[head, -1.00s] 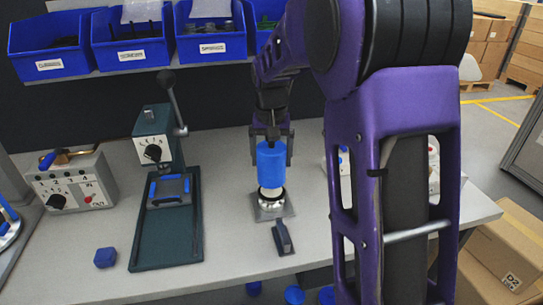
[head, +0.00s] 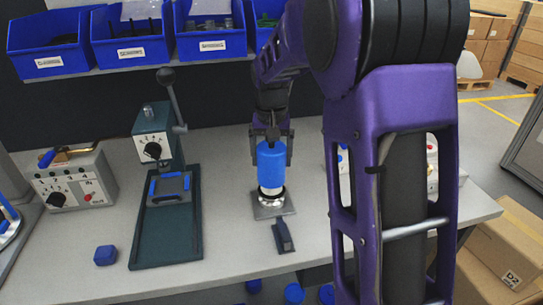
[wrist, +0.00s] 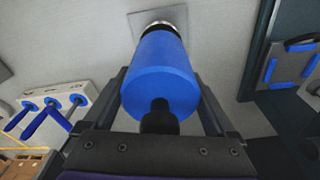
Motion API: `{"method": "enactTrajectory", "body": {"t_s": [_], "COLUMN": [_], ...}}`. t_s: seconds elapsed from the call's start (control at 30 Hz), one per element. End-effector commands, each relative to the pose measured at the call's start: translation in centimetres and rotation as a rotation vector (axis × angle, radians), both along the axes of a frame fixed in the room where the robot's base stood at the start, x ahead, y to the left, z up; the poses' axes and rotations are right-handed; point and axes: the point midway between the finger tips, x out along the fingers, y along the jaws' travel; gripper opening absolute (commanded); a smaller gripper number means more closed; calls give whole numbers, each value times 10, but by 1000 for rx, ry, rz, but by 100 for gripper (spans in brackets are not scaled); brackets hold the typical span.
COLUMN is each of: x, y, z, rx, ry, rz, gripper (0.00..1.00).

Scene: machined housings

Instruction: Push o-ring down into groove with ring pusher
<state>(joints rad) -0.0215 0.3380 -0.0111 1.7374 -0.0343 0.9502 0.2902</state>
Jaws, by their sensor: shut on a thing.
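The ring pusher (head: 271,163) is a blue upright cylinder with a dark knob on top. My gripper (head: 271,147) is shut on it, with one finger on each side. The pusher's lower end is over the round silver housing (head: 270,197), which sits on a square grey plate (head: 285,210) on the bench. In the wrist view the pusher (wrist: 160,75) hides most of the housing, leaving a dark and silver rim (wrist: 177,27) at its far end. The o-ring and groove cannot be made out clearly, nor whether the pusher touches the ring.
A green lever press (head: 165,220) stands to the left. A switch box (head: 75,185) is far left; blue bins (head: 130,45) are at the back.

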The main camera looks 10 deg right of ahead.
Motion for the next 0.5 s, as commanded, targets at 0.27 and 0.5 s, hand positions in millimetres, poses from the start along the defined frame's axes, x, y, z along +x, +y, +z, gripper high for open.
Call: {"method": "enactTrajectory", "body": {"t_s": [0.27,0.5], "x": [0,0], "y": [0,0], "z": [-8,-14], "rx": [0,0], "ry": [-1,-1], "rz": [0,0], "gripper": [26,26]}}
